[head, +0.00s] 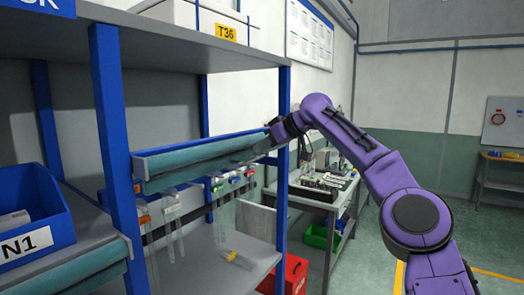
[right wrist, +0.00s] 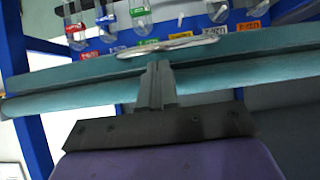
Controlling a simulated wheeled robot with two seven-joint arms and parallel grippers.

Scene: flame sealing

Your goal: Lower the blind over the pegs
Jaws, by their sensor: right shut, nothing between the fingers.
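The teal blind (head: 205,163) is rolled up along the front of the shelf bay, with its roll and lower bar above the pegs. In the right wrist view the blind (right wrist: 60,92) runs across the picture, with a pale, shiny oval pull (right wrist: 168,46) at its middle edge. Pegs with coloured tags (head: 217,184) and clear hanging packs (head: 171,209) show below the blind and are uncovered. My right gripper (head: 266,142) is at the blind's right end in the head view. In the wrist view its closed fingers (right wrist: 155,72) overlap the blind just short of the pull; contact is unclear. My left gripper is out of view.
A blue shelf post (head: 283,150) stands close to my right gripper. A blue bin marked N1 (head: 35,220) sits at the left, above another teal roll (head: 75,272). A clear pack (head: 238,259) lies on the lower shelf. A workbench (head: 325,190) stands behind.

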